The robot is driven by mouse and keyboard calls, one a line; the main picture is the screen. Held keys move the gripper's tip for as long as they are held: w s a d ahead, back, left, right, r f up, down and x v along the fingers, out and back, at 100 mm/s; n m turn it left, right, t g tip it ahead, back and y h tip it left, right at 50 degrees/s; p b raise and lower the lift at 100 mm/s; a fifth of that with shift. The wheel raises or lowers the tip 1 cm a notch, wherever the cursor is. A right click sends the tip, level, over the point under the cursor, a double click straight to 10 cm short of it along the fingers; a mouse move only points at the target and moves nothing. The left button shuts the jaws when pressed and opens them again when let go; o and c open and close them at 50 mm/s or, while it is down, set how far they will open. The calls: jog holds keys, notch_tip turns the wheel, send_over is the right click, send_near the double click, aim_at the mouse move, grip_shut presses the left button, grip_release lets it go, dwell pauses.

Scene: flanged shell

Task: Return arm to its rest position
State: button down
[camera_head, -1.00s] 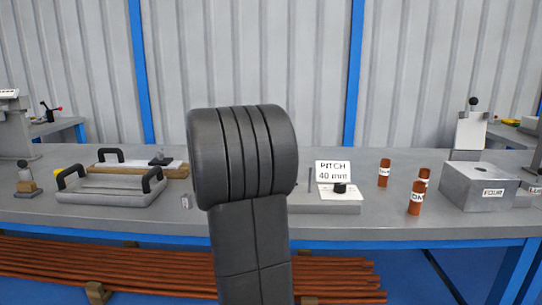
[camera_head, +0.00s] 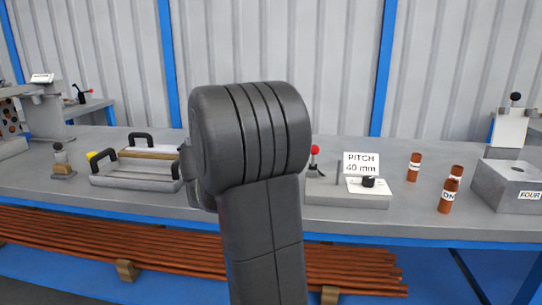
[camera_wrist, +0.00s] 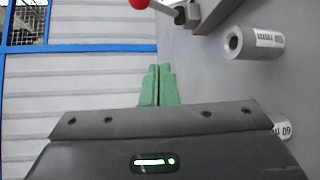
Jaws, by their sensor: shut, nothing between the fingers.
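My gripper (camera_wrist: 160,85) shows in the wrist view with its two green fingers close together, shut and empty. It is over the grey bench (camera_wrist: 215,75), apart from the things on it. In the head view my dark arm stands upright in the middle and hides part of the bench (camera_head: 425,222); the gripper itself is not visible there.
The wrist view shows a grey hollow cylinder (camera_wrist: 255,43) with a label and a red ball knob (camera_wrist: 139,3). In the head view, a tray with black handles (camera_head: 135,180), a "PITCH 40 mm" sign (camera_head: 361,163), brown labelled cylinders (camera_head: 448,195) and a "FOUR" block (camera_head: 508,185) stand on the bench.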

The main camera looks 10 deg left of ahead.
jog(key=w+d+n+g+y+p, duration=0.1)
jog(key=w+d+p, duration=0.7)
jog(key=p, duration=0.8)
jog(key=w+n+g, duration=0.1)
jog(key=w+g, duration=0.1)
jog(key=shift+w+d+r, duration=0.25)
jog(key=shift+w+d, duration=0.1)
jog(key=shift+w, duration=0.05)
jog(key=shift+f, duration=0.15)
jog(key=shift+s+f+b, duration=0.1)
jog(key=shift+f+b, duration=0.05)
jog(key=shift+b, duration=0.95)
